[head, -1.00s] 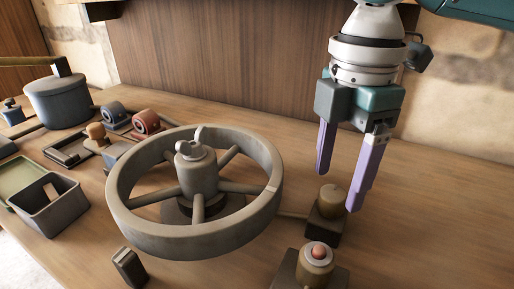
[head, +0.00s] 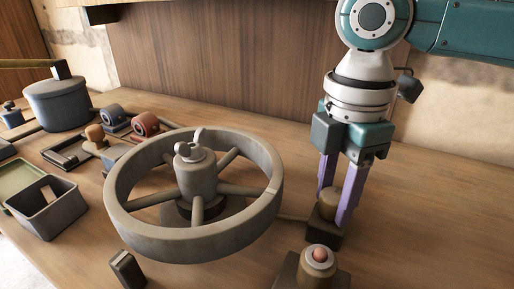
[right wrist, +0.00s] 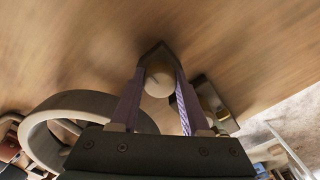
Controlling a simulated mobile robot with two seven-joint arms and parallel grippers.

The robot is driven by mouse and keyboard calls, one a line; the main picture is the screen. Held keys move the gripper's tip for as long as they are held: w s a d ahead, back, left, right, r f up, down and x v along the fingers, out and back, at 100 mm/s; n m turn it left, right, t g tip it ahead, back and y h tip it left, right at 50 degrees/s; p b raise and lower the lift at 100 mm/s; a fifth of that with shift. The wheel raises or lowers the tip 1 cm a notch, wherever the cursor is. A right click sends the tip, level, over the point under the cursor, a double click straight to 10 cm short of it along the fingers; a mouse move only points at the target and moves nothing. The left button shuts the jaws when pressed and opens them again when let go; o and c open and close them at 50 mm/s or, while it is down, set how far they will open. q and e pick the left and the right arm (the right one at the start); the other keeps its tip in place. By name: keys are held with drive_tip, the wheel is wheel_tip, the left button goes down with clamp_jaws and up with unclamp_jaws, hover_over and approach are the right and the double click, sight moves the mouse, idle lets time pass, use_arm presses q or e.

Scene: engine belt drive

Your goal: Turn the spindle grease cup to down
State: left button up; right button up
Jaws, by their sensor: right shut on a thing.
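A tan, rounded grease cup (head: 329,201) stands on a dark square base to the right of the wheel. My right gripper (head: 334,207) points straight down over it, with one purple finger on each side, shut on the cup. In the right wrist view the round top of the cup (right wrist: 158,82) shows between the two fingertips. A second cup (head: 318,262), with a reddish knob on top, stands nearer the front edge. I cannot tell from a label which cup is the spindle one. My left gripper is not in view.
A large spoked wheel (head: 125,222) fills the middle of the bench, close to the left of the held cup. A small dark block (head: 127,269) stands before it. A grey bin (head: 48,213) and a blue pot (head: 57,107) are at left. The bench at right is clear.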

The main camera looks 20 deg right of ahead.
clamp_jaws()
drive_tip(key=shift+r, duration=0.1)
drive_tip(key=shift+r+m+p, duration=0.1)
drive_tip(key=shift+m+p, duration=0.2)
drive_tip(key=shift+p, duration=0.4)
drive_tip(key=m+p, duration=0.6)
drive_tip(key=p, duration=0.2)
drive_tip(key=shift+a+r+p, duration=0.1)
drive_tip(key=shift+p, duration=0.25)
drive_tip(key=m+p, duration=0.3)
drive_tip(key=m, duration=0.1)
drive_tip(key=m+p, duration=0.2)
drive_tip(key=m, duration=0.1)
drive_tip(key=shift+m, duration=0.3)
drive_tip(key=shift+f+m+p, duration=0.25)
drive_tip(key=shift+m+p, duration=0.5)
drive_tip(key=shift+m, duration=1.05)
